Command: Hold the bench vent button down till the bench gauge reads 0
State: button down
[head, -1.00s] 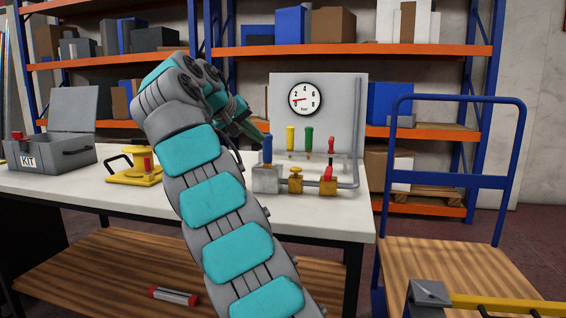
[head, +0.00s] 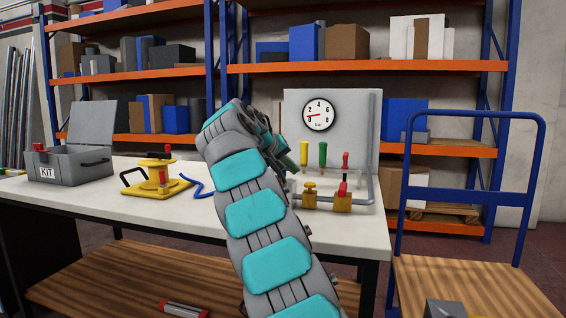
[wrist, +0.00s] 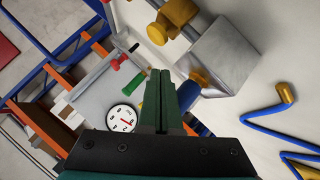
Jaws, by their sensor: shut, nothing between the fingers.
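The bench gauge (head: 319,115) is on the grey panel (head: 350,137); its red needle points left, between 0 and 2. It also shows in the wrist view (wrist: 121,117). A brass mushroom-topped fitting (head: 310,188), perhaps the vent button, stands on the bench; its cap shows in the wrist view (wrist: 157,34).
A brass valve with a red lever (head: 343,197) stands right of the fitting. Green (head: 323,154) and yellow handles stand behind. A blue hose (head: 196,187), a yellow device (head: 157,183) and a grey KIT box (head: 70,163) are left. A blue trolley (head: 400,240) is right.

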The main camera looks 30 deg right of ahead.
aim_at(310, 187)
jog(key=shift+s+d+f, duration=0.35)
jog(key=shift+s+f, duration=0.05)
jog(key=shift+f, duration=0.25)
jog(key=shift+s+d+f, duration=0.35)
jog(key=shift+s+f, duration=0.05)
jog(key=shift+f, duration=0.25)
jog(key=shift+f, duration=0.15)
